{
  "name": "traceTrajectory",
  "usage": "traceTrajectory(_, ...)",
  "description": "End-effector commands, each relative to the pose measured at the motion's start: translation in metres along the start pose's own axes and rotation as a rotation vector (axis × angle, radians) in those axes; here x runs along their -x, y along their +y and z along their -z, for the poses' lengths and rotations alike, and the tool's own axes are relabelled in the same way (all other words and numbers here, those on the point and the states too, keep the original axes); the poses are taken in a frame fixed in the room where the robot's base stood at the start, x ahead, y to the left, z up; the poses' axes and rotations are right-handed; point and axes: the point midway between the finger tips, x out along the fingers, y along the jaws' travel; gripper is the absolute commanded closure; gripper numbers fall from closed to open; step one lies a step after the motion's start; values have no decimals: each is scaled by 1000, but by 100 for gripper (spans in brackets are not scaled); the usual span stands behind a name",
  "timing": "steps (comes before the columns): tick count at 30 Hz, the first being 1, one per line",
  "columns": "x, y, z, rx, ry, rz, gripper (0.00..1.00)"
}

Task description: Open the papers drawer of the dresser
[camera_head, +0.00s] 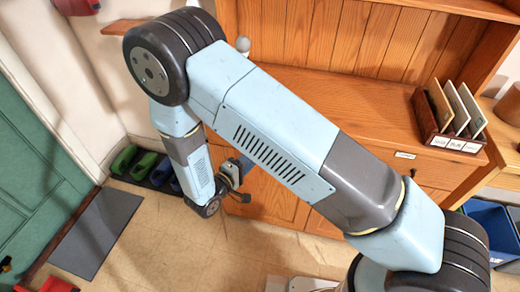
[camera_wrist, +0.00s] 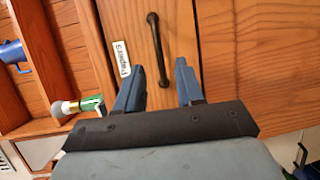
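The wooden dresser (camera_head: 345,95) stands across the head view. In the wrist view, a drawer front (camera_wrist: 132,22) bears a white label (camera_wrist: 121,60) reading "Papers" and a dark bar handle (camera_wrist: 156,45). The drawer looks shut. My gripper (camera_wrist: 160,65) is open, its two blue fingers apart and pointing toward the drawer front. The handle's near end lies between the fingers in the picture; I cannot tell the remaining gap in depth. In the head view my gripper (camera_head: 243,180) is by the dresser front, and my arm hides much of that front.
A wooden letter rack (camera_head: 432,125) with cards stands on the dresser top at right. Green and blue shoes (camera_head: 140,165) sit by the wall at left. A grey mat (camera_head: 97,232) lies on the floor, and a blue bin (camera_head: 490,228) stands at right.

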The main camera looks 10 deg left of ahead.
Motion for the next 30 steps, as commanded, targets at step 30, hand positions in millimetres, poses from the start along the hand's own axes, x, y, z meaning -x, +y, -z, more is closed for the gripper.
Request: traceTrajectory(30, -74, 0, 0, 0, 0, 1, 74)
